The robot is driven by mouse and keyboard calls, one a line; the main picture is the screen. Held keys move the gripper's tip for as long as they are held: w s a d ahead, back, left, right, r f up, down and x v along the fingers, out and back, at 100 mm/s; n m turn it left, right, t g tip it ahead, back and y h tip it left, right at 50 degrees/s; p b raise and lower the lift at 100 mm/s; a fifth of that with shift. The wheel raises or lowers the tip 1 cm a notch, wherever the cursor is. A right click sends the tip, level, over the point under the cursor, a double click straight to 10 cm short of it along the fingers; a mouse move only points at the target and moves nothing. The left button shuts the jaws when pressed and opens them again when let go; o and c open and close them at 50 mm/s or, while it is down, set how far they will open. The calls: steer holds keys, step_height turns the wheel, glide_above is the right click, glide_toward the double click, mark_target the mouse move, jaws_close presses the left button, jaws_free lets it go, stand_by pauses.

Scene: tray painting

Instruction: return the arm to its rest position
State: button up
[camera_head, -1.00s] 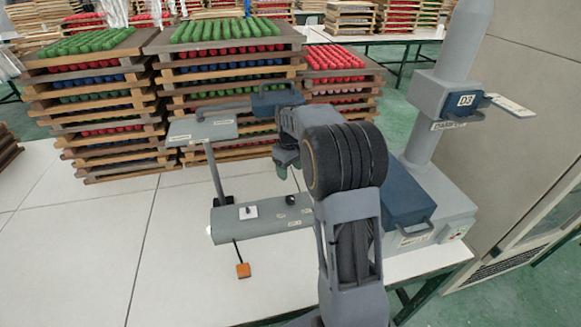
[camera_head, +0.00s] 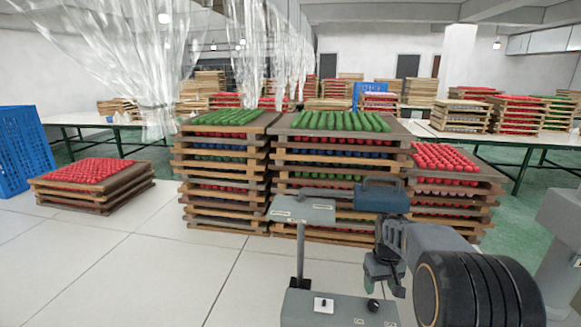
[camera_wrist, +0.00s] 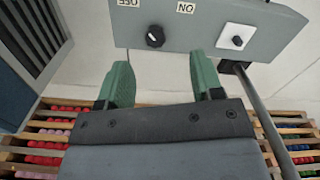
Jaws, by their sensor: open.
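My gripper (camera_wrist: 160,88) is open in the wrist view. Its two green fingers are apart with nothing between them. In the head view my gripper (camera_head: 378,270) hangs at the lower right, in front of the tray stacks. It is above and beside a grey machine (camera_head: 318,308) with a knob and a switch. In the wrist view the machine's panel (camera_wrist: 200,28) lies just beyond the fingertips, with a black knob and a white switch plate. Much of my arm is beyond the lower right of the head view.
Wooden tray stacks with green (camera_head: 340,121) and red rods (camera_head: 445,160) stand behind the machine. A low red-rod stack (camera_head: 93,170) and a blue crate (camera_head: 22,150) are at the left. Plastic curtains hang behind.

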steer(key=s+a+r+t, duration=0.2)
steer(key=s+a, duration=0.3)
steer(key=s, duration=0.4)
steer(key=s+a+r+m+t, duration=0.1)
steer(key=s+a+r, duration=0.3)
steer(key=s, duration=0.6)
steer(key=shift+a+r+t, duration=0.35)
steer(key=shift+r+t, duration=0.05)
steer(key=shift+t, duration=0.1)
